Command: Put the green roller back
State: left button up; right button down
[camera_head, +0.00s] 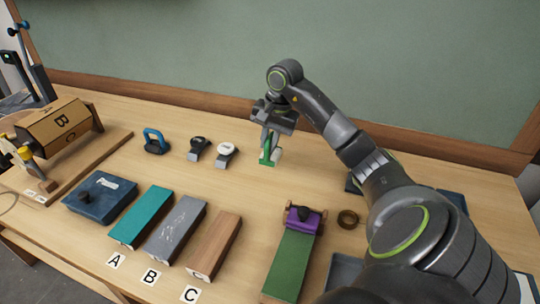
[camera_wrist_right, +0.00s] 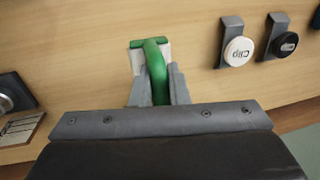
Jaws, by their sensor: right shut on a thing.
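The green roller (camera_head: 265,158) is at the middle back of the table, upright below my right gripper (camera_head: 271,138). In the right wrist view, the green roller (camera_wrist_right: 153,58) shows a curved green handle with a pale part behind it. The fingers of my right gripper (camera_wrist_right: 158,90) are shut on this handle. I cannot tell whether the roller touches the tabletop or hangs just above it. My left gripper is not in view.
A blue-handled tool (camera_head: 155,141), a black clip (camera_head: 198,147) and a white clip (camera_head: 226,152) stand left of the roller. Wood around the roller is clear.

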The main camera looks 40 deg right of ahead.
jog(key=shift+f, duration=0.45)
notch_tip(320, 180, down, 3)
jog(key=shift+s+p, duration=0.15)
jog(key=shift+p, duration=0.35)
jog(key=shift+f, duration=0.35)
jog(key=shift+d, duration=0.1)
jog(key=shift+f+b, duration=0.2)
jog(key=shift+b, duration=0.1)
jog(key=c, duration=1.4)
grip_release()
jog(key=shift+r, duration=0.1)
